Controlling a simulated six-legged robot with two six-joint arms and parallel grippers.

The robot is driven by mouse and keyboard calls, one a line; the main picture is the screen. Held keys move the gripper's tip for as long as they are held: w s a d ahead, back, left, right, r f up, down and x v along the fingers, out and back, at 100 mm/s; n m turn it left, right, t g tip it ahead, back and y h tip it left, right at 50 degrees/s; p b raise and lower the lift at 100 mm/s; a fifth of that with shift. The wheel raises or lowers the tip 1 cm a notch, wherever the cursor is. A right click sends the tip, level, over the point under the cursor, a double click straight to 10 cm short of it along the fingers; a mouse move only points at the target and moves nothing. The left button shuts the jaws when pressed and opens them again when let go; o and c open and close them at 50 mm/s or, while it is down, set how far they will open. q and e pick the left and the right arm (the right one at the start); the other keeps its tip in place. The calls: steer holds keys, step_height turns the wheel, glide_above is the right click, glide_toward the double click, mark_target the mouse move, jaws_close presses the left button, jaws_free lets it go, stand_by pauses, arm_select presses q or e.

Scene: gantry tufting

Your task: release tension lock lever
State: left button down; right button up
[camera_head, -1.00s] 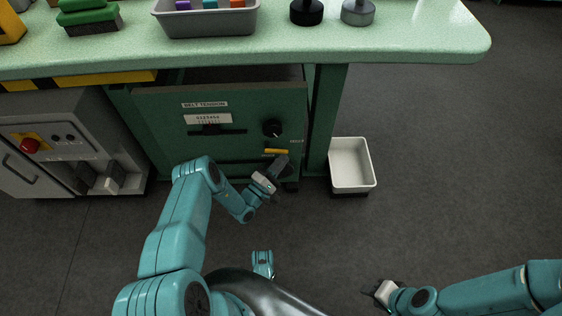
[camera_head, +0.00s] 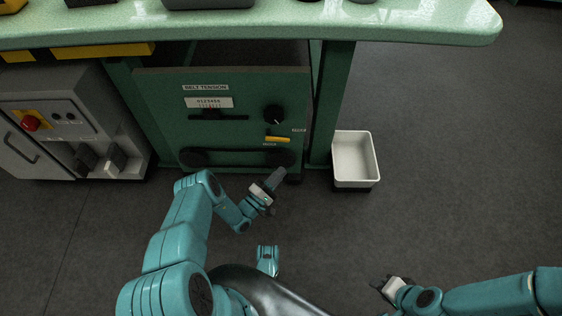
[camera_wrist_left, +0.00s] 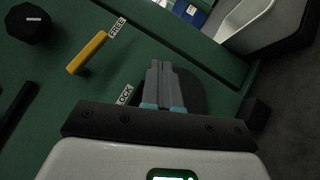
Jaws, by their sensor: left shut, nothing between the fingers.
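The yellow lever (camera_head: 278,139) sits on the green belt tension panel (camera_head: 226,131), below the black knob (camera_head: 273,114). In the head view it lies nearly level. The left wrist view shows the lever (camera_wrist_left: 87,53) with its tip by the "FREE" label (camera_wrist_left: 117,28); a second label (camera_wrist_left: 125,95), partly hidden, reads "OCK". My left gripper (camera_head: 277,176) is shut and empty, just below the lever and apart from it. Its closed fingers (camera_wrist_left: 159,68) show in the wrist view, to the right of the lever. My right gripper (camera_head: 380,284) is low at the right, away from the panel; its jaw state is unclear.
A white bin (camera_head: 354,158) stands right of the panel. A grey cabinet with a red button (camera_head: 31,123) stands at the left. The pale green tabletop (camera_head: 400,28) overhangs the panel. The floor at the right is clear.

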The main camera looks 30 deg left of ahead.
arm_select(q)
steer(key=s+f, duration=0.1)
steer(key=s+d+f, duration=0.1)
steer(key=f, duration=0.1)
steer(key=shift+s, duration=0.25)
steer(key=shift+r, duration=0.15)
